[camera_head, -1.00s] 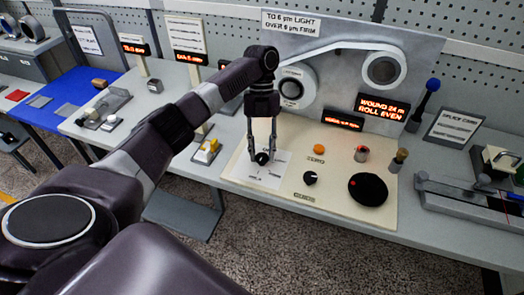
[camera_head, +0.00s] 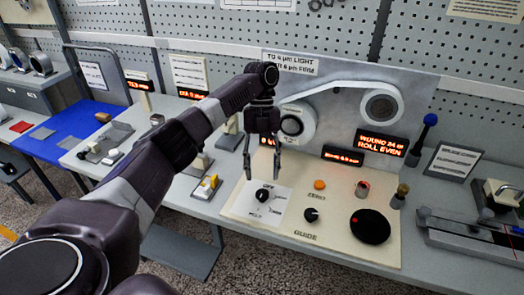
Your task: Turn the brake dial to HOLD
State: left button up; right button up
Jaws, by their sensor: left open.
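The brake dial (camera_head: 262,195) is a small black knob on a white label card (camera_head: 282,207) at the left of the cream panel. I cannot tell for sure which mark the knob points at. My left gripper (camera_head: 263,176) is open and empty, its two fingers pointing down just above and behind the dial in the picture, apart from it. My right gripper is not in view.
The cream panel (camera_head: 330,238) also holds an orange button (camera_head: 319,184), a smaller black knob (camera_head: 311,214) marked GUIDE and a large black disc (camera_head: 370,226). A grey board with two reels stands behind. A yellow-and-white block (camera_head: 206,186) sits left of the panel.

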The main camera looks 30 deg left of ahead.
pick_arm(q)
jog(key=v, duration=0.6)
jog(key=shift+r, duration=0.2)
jog(key=shift+w+a, duration=0.1)
dwell(0.3)
